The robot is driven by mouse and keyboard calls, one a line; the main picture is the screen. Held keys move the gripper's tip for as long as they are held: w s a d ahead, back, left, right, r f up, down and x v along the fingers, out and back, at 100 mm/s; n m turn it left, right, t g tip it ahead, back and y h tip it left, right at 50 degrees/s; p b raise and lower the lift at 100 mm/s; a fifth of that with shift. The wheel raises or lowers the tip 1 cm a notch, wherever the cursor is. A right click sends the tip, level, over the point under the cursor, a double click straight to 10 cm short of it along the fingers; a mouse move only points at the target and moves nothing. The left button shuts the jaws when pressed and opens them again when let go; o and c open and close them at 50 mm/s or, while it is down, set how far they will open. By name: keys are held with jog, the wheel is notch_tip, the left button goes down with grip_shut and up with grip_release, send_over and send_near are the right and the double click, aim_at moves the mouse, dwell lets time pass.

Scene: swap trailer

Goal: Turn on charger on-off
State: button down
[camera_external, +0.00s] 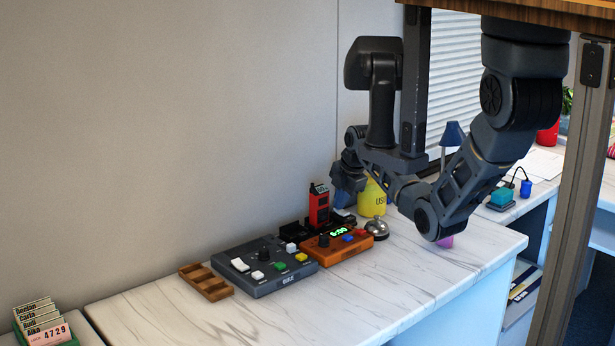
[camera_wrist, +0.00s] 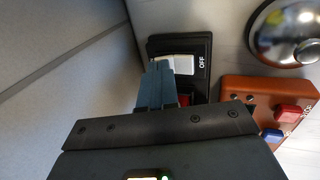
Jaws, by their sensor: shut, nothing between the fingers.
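The charger (camera_wrist: 205,45) is a black unit by the wall. It carries a white rocker switch (camera_wrist: 180,65) beside the word OFF. My gripper (camera_wrist: 157,70) is shut and empty. Its blue-grey fingertips overlap the left end of the rocker in the wrist view; I cannot tell whether they touch it. A small red part shows just below the rocker, beside the fingers. In the external view my gripper (camera_external: 346,180) points down just right of the red handheld radio (camera_external: 319,207), above the black charger's right end (camera_external: 345,216), where the switch is not clear.
A silver bell (camera_external: 376,228) and an orange timer (camera_external: 340,244) stand close in front of the charger. A grey control box (camera_external: 264,265) lies to the left, and a yellow container (camera_external: 371,200) stands behind. The wall is close on one side. The marble counter's front is clear.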

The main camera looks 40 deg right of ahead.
dwell(0.3)
jog(key=shift+w+f, duration=0.2)
jog(key=shift+f, duration=0.05)
jog(key=shift+s, duration=0.1)
jog(key=shift+s+r+p, duration=0.2)
jog(key=shift+s+p, duration=0.05)
jog(key=shift+p, duration=0.2)
jog(key=shift+s+p, duration=0.4)
jog(key=shift+s, duration=0.1)
jog(key=shift+r+p, duration=0.5)
jog(key=shift+p, duration=0.05)
jog(key=w+p+v, duration=0.2)
jog(key=v, duration=1)
jog(key=shift+r, duration=0.75)
